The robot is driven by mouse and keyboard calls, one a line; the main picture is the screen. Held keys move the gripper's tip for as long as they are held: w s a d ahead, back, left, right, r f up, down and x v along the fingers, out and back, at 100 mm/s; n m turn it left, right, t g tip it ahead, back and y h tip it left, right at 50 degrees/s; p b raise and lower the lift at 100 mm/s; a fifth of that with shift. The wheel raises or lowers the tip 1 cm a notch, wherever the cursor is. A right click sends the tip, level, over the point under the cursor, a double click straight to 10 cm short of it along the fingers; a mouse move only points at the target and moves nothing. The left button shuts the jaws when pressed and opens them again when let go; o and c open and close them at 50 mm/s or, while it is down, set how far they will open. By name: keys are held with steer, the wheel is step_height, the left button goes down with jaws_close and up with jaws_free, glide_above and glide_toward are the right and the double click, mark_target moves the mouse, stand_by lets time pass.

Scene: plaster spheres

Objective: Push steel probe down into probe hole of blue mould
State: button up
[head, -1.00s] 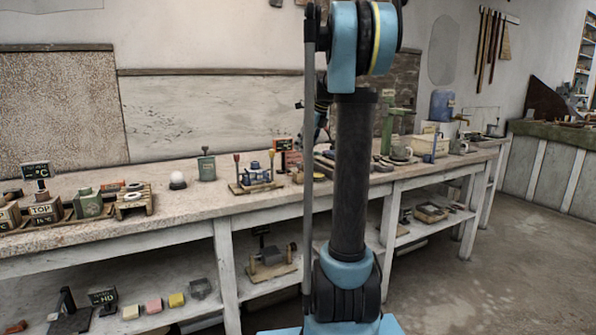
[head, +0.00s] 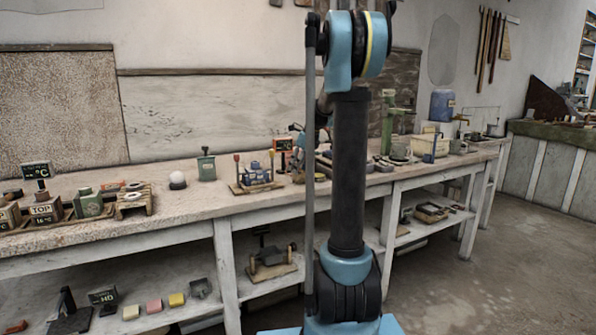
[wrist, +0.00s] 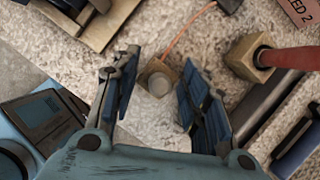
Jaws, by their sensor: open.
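In the wrist view my gripper (wrist: 159,64) is open, its two dark-blue fingers apart. Between them, farther off, sits a small brass-coloured square block with a round pale grey top (wrist: 158,84); an orange cord runs up from near it. I cannot tell whether this is the steel probe in its hole. In the head view my arm hides the gripper.
A thick red handle (wrist: 288,57) rises from a wooden block close to the right finger. A blue device with a dark screen (wrist: 45,115) is at the lower left. A white sphere (head: 178,180) and a green box (head: 206,167) stand left of the mould on the bench.

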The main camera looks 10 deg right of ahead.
jaws_close()
